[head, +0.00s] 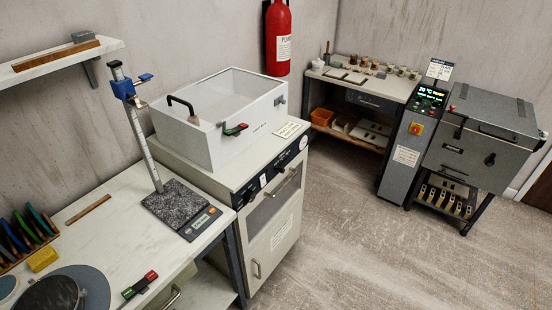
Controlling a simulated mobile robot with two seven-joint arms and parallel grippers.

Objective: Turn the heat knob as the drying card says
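A white cabinet (262,236) stands at the centre, with a dark control strip (288,158) along its upper front edge. The strip carries small dark knobs and white labels or dials. Which knob is for heat, and how it is set, is too small to tell. A pale card (288,130) with print lies on the cabinet top near its right end; its text cannot be read, and I cannot tell whether it is the drying card. Neither of my grippers is in view.
A grey machine (484,137) and shelf bench (375,88) stand behind right. Floor (345,225) before the cabinet is clear.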

